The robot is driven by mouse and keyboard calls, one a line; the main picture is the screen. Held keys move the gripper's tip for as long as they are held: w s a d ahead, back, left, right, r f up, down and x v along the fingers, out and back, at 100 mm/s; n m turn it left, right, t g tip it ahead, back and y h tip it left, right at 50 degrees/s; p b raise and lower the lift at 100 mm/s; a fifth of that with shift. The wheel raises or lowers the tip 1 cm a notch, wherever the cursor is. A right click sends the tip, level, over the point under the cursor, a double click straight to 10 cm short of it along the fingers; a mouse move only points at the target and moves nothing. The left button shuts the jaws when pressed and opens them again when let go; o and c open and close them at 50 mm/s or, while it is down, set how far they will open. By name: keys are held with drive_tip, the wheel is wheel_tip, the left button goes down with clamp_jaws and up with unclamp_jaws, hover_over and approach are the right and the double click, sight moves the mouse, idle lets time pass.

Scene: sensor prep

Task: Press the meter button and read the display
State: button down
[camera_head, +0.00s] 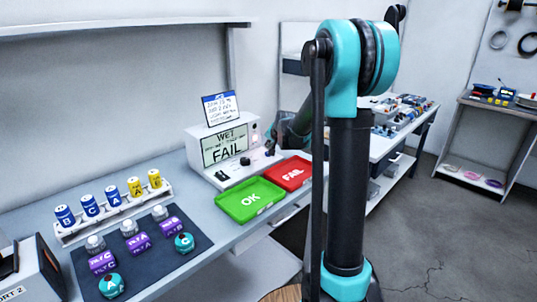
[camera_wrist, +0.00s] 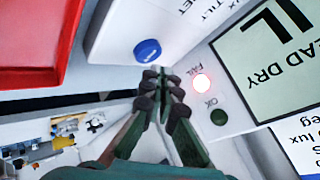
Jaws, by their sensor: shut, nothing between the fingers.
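The white meter (camera_head: 243,134) stands at the back of the bench. Its display (camera_head: 225,146) reads "WET" above a small line and "FAIL" in large letters. In the wrist view the display (camera_wrist: 268,55) is upside down and partly cut off; "READ DRY" shows in part. A red lamp (camera_wrist: 201,84) marked FAIL is lit; the green lamp (camera_wrist: 218,117) marked OK looks dark. A round blue button (camera_wrist: 147,50) sits on the meter's white base. My gripper (camera_wrist: 160,76) is shut and empty, its tips close beside the button; contact cannot be told.
A green OK tray (camera_head: 249,200) and a red FAIL tray (camera_head: 288,173) lie in front of the meter, both empty. A dark mat (camera_head: 150,248) with several labelled pieces and a rack (camera_head: 113,214) of colored cylinders are at left. A sign (camera_head: 220,108) stands atop the meter.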

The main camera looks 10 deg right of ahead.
drive_tip(key=shift+r, duration=0.1)
drive_tip(key=shift+r, duration=2.4)
